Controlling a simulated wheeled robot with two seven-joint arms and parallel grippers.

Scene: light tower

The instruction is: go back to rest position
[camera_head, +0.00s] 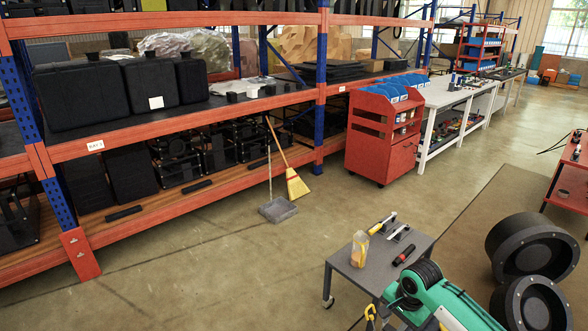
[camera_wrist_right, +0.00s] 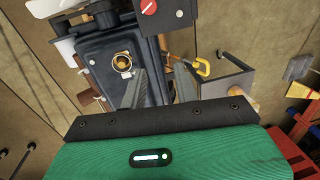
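My right gripper (camera_wrist_right: 158,78) shows in the right wrist view, its two grey fingers spread apart with nothing held between them. Its green housing and black plate fill the lower part of that view. Beyond the fingers is a dark body with a brass-coloured ring (camera_wrist_right: 122,62). My left gripper shows in neither view.
A small grey wheeled table (camera_head: 370,279) holds a bottle (camera_head: 360,250) and several tools. Large black round housings (camera_head: 535,247) stand at the right. An orange shelf rack (camera_head: 190,110), a broom (camera_head: 296,183) and a red cart (camera_head: 383,135) stand behind. The floor at left is clear.

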